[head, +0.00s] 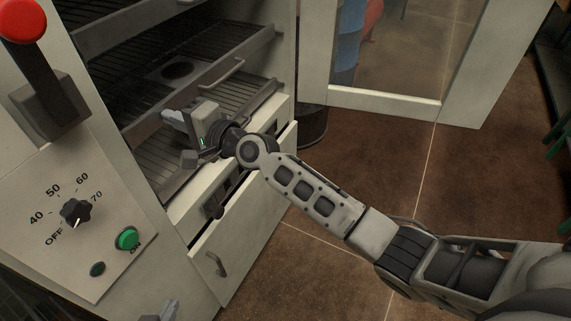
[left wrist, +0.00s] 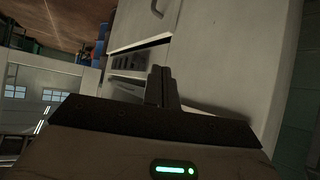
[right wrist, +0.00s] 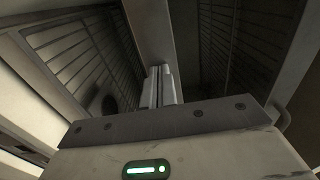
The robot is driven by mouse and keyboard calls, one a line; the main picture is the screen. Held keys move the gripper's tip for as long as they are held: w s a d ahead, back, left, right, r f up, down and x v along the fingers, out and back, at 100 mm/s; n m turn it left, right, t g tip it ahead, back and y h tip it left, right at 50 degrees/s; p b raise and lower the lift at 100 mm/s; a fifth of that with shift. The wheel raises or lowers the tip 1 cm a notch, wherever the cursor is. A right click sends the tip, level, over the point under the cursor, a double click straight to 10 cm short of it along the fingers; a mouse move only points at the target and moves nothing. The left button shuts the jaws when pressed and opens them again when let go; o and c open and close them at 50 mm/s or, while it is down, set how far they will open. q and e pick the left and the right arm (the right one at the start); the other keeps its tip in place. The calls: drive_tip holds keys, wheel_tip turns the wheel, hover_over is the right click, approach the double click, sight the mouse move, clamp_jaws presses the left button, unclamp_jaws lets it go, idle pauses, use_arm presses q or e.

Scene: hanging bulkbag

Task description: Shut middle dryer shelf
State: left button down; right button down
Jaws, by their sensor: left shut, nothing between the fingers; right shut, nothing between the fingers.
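The dryer's wire-rack shelves (head: 150,80) are stacked in the open cabinet at the upper left of the head view. The middle shelf has a pale front rail with a bar handle (head: 225,74); how far it stands out is hard to tell. My right gripper (head: 172,117) is shut and empty, at the left part of that shelf's front, above the lower rack (head: 245,96). In the right wrist view the shut fingers (right wrist: 161,84) point at a pale bar between two racks; contact cannot be told. My left gripper (head: 168,312) is shut and empty, low by the control panel; its fingers show in the left wrist view (left wrist: 161,86).
The control panel (head: 70,235) with a dial and green buttons is at the left. A drawer front with a handle (head: 216,264) is below the shelves. An open door with a window (head: 385,100) stands at the back right. Brown tiled floor (head: 480,175) is clear at right.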

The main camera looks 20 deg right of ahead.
drive_tip(key=shift+a+r, duration=0.15)
drive_tip(key=shift+r, duration=0.15)
drive_tip(key=v, duration=1.4)
drive_tip(key=s+d+f+n+g+h, duration=0.1)
drive_tip(key=s+d+f+n+h, duration=0.4)
drive_tip(key=s+f, duration=0.4)
drive_tip(key=s+d+f+n+g+h, duration=0.1)
drive_tip(key=s+d+f+n+h, duration=0.3)
drive_tip(key=s+f, duration=0.6)
wheel_tip(320, 180, down, 3)
drive_tip(key=d+n, duration=0.2)
drive_tip(key=shift+f+n+g+h, duration=0.2)
drive_tip(key=shift+n+g+h, duration=0.2)
